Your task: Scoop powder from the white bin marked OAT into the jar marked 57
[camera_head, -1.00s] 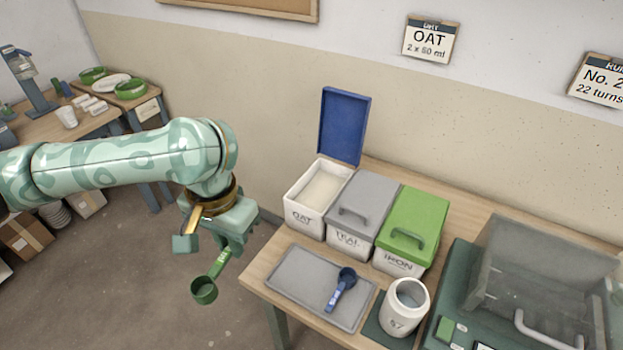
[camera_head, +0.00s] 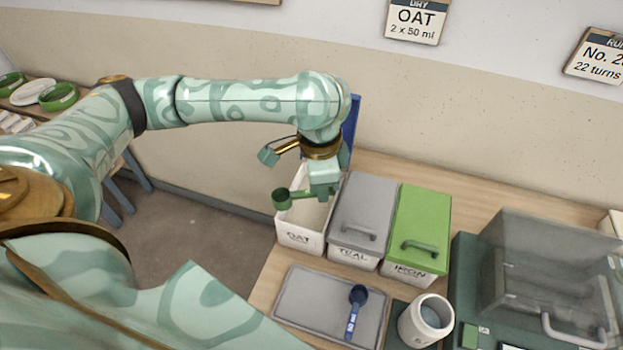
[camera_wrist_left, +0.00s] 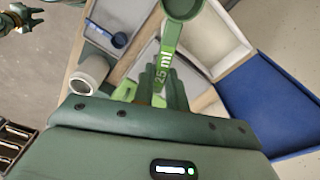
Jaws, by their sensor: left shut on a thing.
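My left gripper (camera_head: 322,188) is shut on the handle of a green scoop (camera_head: 283,198) and holds it above the white OAT bin (camera_head: 297,236). The scoop's handle reads 25 ml in the left wrist view (camera_wrist_left: 167,62). The bin's blue lid stands open behind it, mostly hidden by my arm in the head view. Pale powder shows inside the bin in the left wrist view (camera_wrist_left: 215,38). The white jar marked 57 (camera_head: 420,322) stands open at the front right. My right gripper is not clearly seen in the head view.
A grey tray (camera_head: 310,300) holds a blue scoop (camera_head: 355,305). A machine with a clear hood (camera_head: 545,265) stands at the right.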

